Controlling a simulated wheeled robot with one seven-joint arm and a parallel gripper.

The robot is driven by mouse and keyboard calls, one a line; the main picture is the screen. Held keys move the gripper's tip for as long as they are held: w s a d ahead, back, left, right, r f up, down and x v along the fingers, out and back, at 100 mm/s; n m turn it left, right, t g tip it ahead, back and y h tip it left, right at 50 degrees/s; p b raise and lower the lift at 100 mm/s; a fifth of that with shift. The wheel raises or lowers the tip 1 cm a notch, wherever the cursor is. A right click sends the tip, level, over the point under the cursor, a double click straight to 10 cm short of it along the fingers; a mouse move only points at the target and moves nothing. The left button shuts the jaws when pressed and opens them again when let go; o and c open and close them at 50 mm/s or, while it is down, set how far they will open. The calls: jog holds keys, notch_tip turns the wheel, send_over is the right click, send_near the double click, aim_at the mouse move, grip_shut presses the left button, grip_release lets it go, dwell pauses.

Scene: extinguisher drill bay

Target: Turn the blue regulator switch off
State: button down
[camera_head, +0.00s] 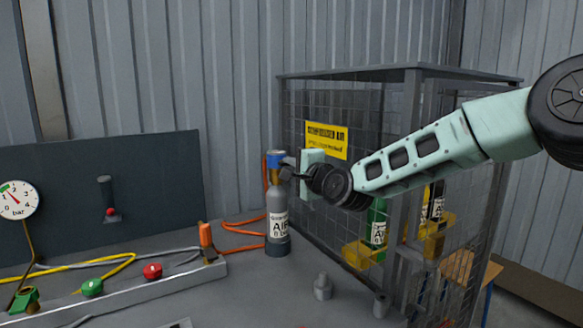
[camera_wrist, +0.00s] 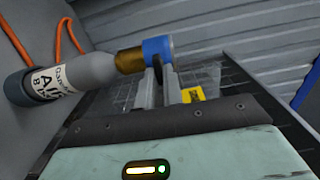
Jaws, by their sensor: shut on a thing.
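The blue regulator switch (camera_head: 275,159) sits on top of a grey air cylinder (camera_head: 277,203) that stands upright on the bench. In the wrist view the blue switch (camera_wrist: 158,49) caps a brass-coloured neck (camera_wrist: 130,61), with the grey cylinder (camera_wrist: 93,70) to its left. My gripper (camera_head: 288,165) reaches in from the right at the height of the switch. The exact contact between the fingers and the switch is partly hidden.
A wire-mesh cage (camera_head: 340,110) with a yellow sign (camera_head: 326,139) stands behind and right, holding more cylinders. An orange hose (camera_head: 240,232) runs left of the cylinder. A gauge (camera_head: 17,199), red knob (camera_head: 153,271) and green knob (camera_head: 92,288) are at left. Small grey posts (camera_head: 322,286) stand in front.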

jog(key=c, duration=1.5)
grip_release()
jog(key=b+v, duration=0.1)
jog(key=v, duration=1.6)
jog(key=shift+s+d, duration=0.15)
jog(key=shift+s, duration=0.05)
